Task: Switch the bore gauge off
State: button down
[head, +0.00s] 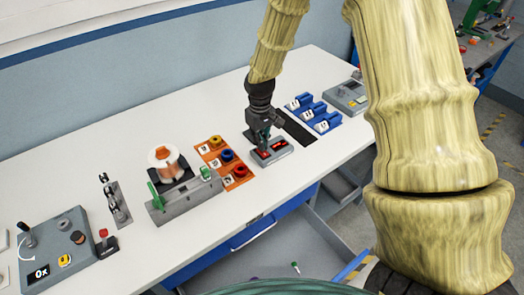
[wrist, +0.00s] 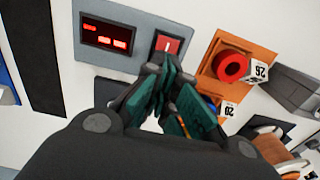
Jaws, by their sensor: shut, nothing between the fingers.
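The bore gauge is a grey box (head: 283,153) on the white bench, below my gripper. In the wrist view its grey panel (wrist: 88,62) carries a dark display (wrist: 104,38) with lit red segments. Beside the display is a red rocker switch (wrist: 168,44) with a white mark. My gripper (wrist: 158,68) is shut and empty, its green-padded fingers pointing at the switch's lower edge. The fingertips overlap the panel there, and I cannot tell whether they touch it. In the head view my gripper (head: 262,139) hides part of the gauge.
An orange board (head: 208,152) with coloured round parts stands close left of the gauge. A dark strip (head: 296,128) and blue holders (head: 313,112) lie to the right. A copper wire spool (head: 166,163) stands further left. An open drawer (head: 285,245) juts out below the bench.

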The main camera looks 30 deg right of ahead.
jog(key=shift+s+f, duration=0.1)
jog(key=shift+f, duration=0.6)
dwell(0.6)
jog(key=shift+r, duration=0.1)
jog(key=shift+r+p, duration=2.45)
jog(key=shift+r, duration=0.95)
